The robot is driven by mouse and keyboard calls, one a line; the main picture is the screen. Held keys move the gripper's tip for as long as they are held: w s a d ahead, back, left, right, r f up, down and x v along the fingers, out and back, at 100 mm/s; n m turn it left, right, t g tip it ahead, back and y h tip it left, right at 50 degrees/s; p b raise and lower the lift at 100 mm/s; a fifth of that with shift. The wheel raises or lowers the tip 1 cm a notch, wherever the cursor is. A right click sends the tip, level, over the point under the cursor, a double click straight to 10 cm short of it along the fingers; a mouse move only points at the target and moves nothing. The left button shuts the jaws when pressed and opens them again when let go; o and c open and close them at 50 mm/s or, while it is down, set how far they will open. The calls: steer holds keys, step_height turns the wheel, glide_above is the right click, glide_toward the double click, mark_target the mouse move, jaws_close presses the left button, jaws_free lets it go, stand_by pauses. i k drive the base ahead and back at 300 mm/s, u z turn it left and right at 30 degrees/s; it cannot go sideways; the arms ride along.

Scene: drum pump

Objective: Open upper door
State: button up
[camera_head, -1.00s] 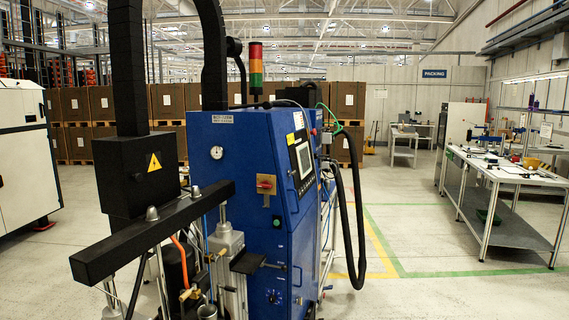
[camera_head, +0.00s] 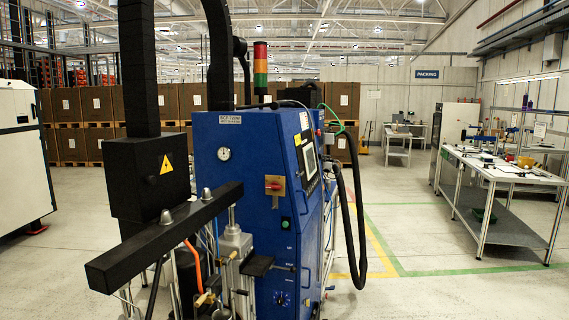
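A tall blue machine cabinet (camera_head: 247,180) stands at the centre. Its front carries a round gauge, a red rotary switch (camera_head: 274,186) on a yellowish plate, and a green button. The right side carries a screen (camera_head: 310,158) in a light panel and, lower down, a dark handle (camera_head: 306,277). I cannot tell which panel is the upper door; no door stands visibly open. My gripper is not in view.
A black crossbar (camera_head: 165,238) and a black box with a yellow warning sign (camera_head: 166,165) stand before the cabinet at left. A black hose (camera_head: 358,230) loops at its right. A workbench (camera_head: 505,172) stands at right, with clear floor between.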

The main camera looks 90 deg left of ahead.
mark_target(294, 127)
steer(key=u, duration=0.25)
steer(key=k, duration=0.25)
steer(key=u, duration=2.6)
steer(key=k, duration=0.7)
steer(key=z, duration=0.3)
steer(key=i, duration=1.15)
steer(key=z, duration=0.1)
